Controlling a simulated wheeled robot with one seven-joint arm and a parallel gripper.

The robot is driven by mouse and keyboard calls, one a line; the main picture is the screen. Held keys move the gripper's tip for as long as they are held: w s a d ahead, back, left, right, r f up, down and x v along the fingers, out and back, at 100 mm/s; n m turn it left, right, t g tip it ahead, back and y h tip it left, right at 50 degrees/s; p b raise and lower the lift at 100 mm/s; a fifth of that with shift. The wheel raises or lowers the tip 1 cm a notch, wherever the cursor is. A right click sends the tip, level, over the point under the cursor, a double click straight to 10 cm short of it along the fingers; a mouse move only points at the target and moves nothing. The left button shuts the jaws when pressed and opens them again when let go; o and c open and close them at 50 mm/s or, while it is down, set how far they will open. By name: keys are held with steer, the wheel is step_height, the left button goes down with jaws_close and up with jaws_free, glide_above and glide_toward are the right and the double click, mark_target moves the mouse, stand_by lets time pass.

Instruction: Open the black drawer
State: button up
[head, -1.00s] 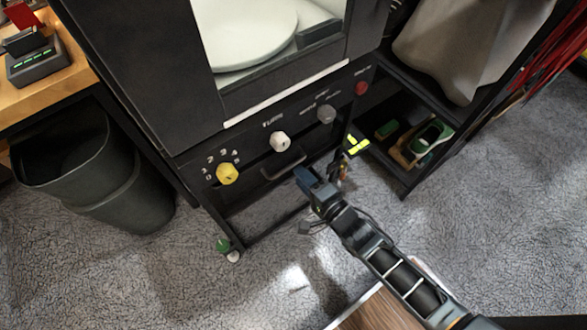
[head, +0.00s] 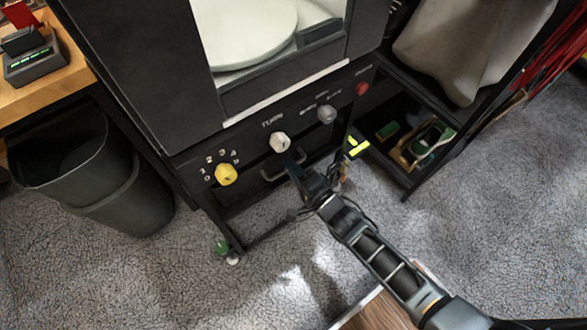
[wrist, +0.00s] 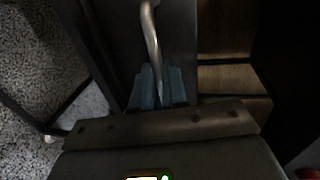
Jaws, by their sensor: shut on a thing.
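The black drawer (head: 243,189) is in the lower front of the black cabinet, below a row of knobs, and looks closed in the head view. Its curved metal handle (head: 270,178) is partly hidden by my gripper (head: 293,166). In the wrist view the handle (wrist: 152,42) runs down between the blue fingertips of my gripper (wrist: 158,88). The fingers are shut on the handle.
A yellow knob (head: 226,174), a white knob (head: 280,141) and a grey knob (head: 326,114) sit just above the drawer. A dark bin (head: 95,170) stands at left.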

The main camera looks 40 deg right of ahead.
jaws_close()
steer(key=shift+s, duration=0.15)
steer(key=s+f+p+v, duration=0.1)
steer(key=f+p+v, duration=0.2)
steer(key=v, duration=1.7)
steer(key=shift+s+f, duration=0.35)
steer(key=shift+f, duration=0.3)
steer(key=o, duration=0.6)
jaws_free()
steer(key=v, duration=0.7)
steer(key=shift+s+p, duration=0.3)
steer(key=shift+s, duration=0.05)
